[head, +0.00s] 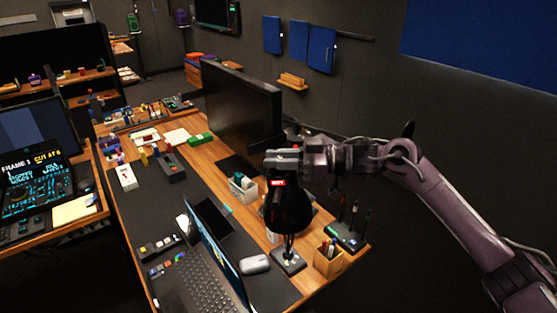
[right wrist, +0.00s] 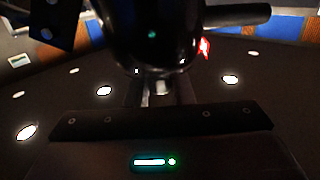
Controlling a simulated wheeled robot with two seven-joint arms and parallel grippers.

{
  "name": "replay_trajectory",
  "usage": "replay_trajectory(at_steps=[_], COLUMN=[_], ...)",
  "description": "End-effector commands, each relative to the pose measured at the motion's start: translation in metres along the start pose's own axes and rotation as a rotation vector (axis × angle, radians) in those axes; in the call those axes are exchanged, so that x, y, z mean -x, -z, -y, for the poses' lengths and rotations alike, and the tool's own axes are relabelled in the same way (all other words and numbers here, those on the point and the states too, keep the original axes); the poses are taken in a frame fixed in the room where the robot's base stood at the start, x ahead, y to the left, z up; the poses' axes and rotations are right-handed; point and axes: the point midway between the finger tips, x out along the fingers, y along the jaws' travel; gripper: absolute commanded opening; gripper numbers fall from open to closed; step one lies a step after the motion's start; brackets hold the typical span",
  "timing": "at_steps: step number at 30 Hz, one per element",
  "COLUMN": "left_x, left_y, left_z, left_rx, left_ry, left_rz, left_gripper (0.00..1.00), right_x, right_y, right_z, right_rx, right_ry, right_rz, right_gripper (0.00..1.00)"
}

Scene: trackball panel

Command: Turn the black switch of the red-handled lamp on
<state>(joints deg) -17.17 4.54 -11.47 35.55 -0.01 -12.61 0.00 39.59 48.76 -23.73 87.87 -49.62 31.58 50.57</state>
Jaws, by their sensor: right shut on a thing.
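The black desk lamp (head: 288,207) stands at the near right of the desk, on a dark base (head: 288,262). A small red part with pale marks (head: 277,182) shows on its upper front. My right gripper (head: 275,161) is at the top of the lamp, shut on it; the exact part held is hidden. In the right wrist view the lamp's rounded black body (right wrist: 150,40) fills the top, with a red part (right wrist: 204,47) at its right. The fingers (right wrist: 158,90) meet its lower edge. I cannot make out the black switch. My left gripper is out of view.
A large monitor (head: 241,108) stands behind the lamp. An open laptop (head: 205,272), a mouse (head: 255,264), a wooden pen holder (head: 328,257) and a dark pen stand (head: 347,236) are close by. The black mat (head: 150,205) has bare room to the left.

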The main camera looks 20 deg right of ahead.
Motion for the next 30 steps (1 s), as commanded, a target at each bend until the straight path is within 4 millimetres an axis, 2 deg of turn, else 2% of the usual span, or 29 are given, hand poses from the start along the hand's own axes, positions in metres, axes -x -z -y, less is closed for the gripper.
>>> replay_trajectory(at_steps=[9, 21, 22, 26, 30], left_x=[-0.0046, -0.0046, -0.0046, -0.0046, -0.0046], left_y=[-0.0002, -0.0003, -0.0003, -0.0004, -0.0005], left_z=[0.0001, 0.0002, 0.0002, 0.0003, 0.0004], left_rx=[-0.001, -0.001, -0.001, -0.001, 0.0], left_ry=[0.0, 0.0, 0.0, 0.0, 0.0], left_rz=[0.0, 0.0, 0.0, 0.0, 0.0], left_gripper=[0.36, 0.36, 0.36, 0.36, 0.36], right_x=[-0.0002, -0.0001, -0.0001, -0.0001, -0.0002], right_y=[0.0012, 0.0019, 0.0019, 0.0015, 0.0009], right_z=[-0.0008, -0.0005, -0.0006, -0.0004, -0.0003], right_rx=[-0.003, -0.003, -0.003, -0.003, -0.005], right_ry=[0.074, 0.08, 0.08, 0.08, 0.08], right_rz=[-0.002, -0.003, -0.003, -0.002, -0.001], right_gripper=[0.0, 0.0, 0.22, 0.39, 0.42])
